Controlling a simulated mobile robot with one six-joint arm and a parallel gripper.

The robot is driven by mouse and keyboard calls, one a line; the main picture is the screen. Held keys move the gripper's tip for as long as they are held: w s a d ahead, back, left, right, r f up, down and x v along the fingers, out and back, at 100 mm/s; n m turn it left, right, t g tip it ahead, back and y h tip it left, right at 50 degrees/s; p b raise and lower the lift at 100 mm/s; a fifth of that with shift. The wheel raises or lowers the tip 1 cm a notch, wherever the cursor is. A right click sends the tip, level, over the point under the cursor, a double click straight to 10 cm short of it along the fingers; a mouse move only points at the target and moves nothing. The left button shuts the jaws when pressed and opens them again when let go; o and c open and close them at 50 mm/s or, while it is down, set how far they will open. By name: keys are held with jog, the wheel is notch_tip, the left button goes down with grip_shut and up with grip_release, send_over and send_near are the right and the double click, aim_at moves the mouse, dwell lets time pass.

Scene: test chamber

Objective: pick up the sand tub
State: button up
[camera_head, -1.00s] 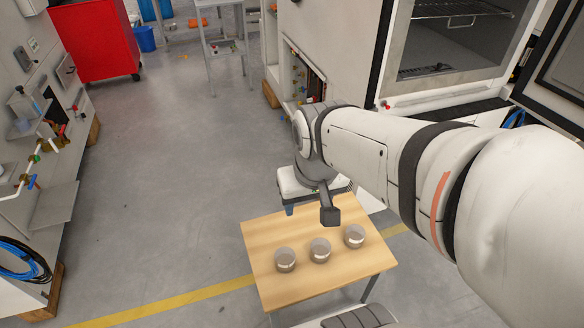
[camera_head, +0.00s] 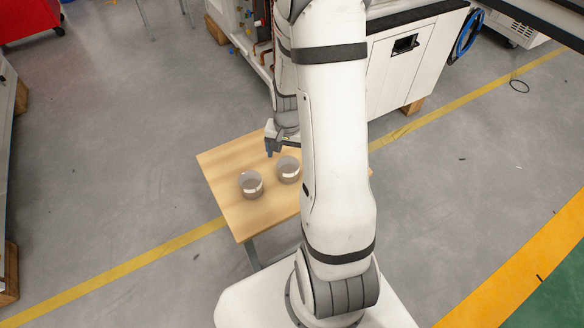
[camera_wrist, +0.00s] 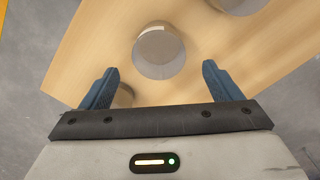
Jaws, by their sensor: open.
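Two round grey tubs with pale labels stand on the wooden table in the head view, a left tub (camera_head: 251,184) and a right tub (camera_head: 288,169). I cannot read the labels or tell which holds sand. My gripper (camera_head: 269,150) is open and empty above the table's back part, behind the tubs. In the wrist view one tub (camera_wrist: 160,52) lies ahead between the spread blue fingers of my gripper (camera_wrist: 159,67), with no visible contact. Another tub (camera_wrist: 238,4) is cut off at the top edge. Something brownish shows partly behind the left finger; I cannot tell what.
The light wooden table (camera_head: 226,165) has bare top left of the tubs; my arm covers its right part. A white cabinet (camera_head: 400,70) stands behind on the right. Grey floor (camera_head: 120,160) with a yellow line is open on the left.

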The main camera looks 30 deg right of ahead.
aim_at(288, 164)
jog(key=f, duration=0.3)
jog(key=f+b, duration=0.1)
jog(key=f, duration=0.2)
jog(key=shift+s+a+f, duration=0.15)
jog(key=shift+s+f, duration=0.05)
jog(key=shift+f, duration=0.15)
jog(key=shift+c, duration=0.6)
jog(key=c, duration=1.1)
